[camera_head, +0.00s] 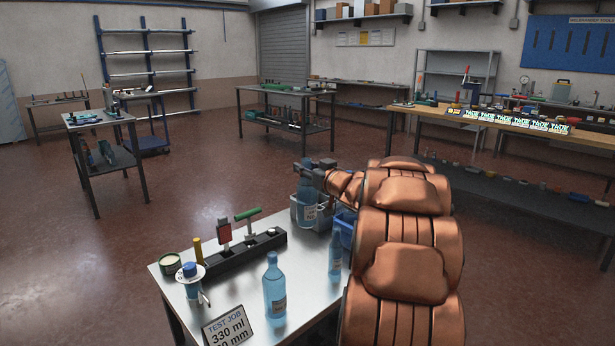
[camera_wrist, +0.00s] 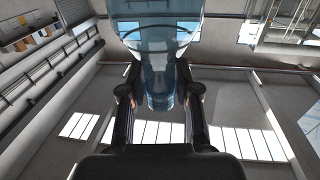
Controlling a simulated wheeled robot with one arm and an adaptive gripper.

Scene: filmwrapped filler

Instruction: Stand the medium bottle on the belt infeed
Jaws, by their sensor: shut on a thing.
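My gripper (camera_head: 318,172) is at the far edge of the metal table, shut on a clear blue bottle (camera_head: 307,188). The bottle is upright, with its lower part at a pale grey bin (camera_head: 325,221); I cannot tell whether it rests in it. The wrist view shows the bottle (camera_wrist: 157,42) between the two fingers of my gripper (camera_wrist: 160,93). A second blue bottle (camera_head: 274,286) stands at the table's front. A third, slimmer one (camera_head: 335,256) stands beside my arm. Which is the medium one is unclear. I cannot make out a belt infeed.
A blue bin (camera_head: 343,232) is beside my arm.

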